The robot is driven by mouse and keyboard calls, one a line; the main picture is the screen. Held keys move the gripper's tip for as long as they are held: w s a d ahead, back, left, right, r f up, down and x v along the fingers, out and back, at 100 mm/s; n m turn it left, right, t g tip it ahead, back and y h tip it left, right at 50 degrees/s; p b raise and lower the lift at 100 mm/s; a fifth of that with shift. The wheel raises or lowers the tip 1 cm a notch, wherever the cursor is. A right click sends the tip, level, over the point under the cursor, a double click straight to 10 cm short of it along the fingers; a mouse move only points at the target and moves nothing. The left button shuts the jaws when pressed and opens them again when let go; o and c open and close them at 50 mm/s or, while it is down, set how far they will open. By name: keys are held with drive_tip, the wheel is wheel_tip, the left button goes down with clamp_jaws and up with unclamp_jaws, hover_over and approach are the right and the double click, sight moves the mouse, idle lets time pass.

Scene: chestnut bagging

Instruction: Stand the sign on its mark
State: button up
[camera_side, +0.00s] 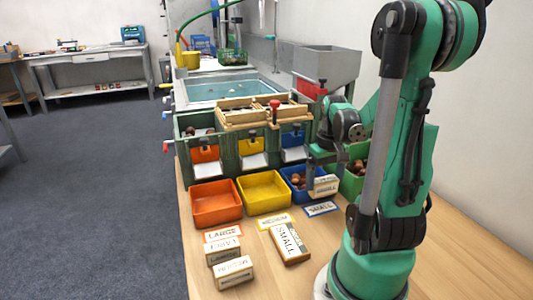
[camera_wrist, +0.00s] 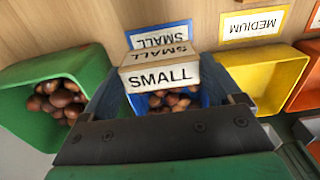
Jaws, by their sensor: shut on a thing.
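My gripper (camera_side: 322,172) is shut on a cream block sign (camera_side: 325,186) lettered SMALL. The sign (camera_wrist: 163,74) is also in the wrist view, between my two fingers, with its lettered front and top showing. The mark, a blue-bordered SMALL card (camera_side: 321,209), lies flat on the table in front of the blue bin (camera_side: 297,190). In the wrist view the card (camera_wrist: 158,34) shows just beyond the sign, partly covered by it. The sign appears above the table near the bin's front edge; I cannot tell its exact height.
The blue bin and a green bin (camera_wrist: 22,112) hold chestnuts. The yellow bin (camera_side: 264,191) and orange bin (camera_side: 216,203) look empty.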

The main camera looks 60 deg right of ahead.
sight(323, 192)
drive_tip(key=shift+f, duration=2)
drive_tip(key=shift+f, duration=0.15)
drive_tip(key=o, duration=1.1)
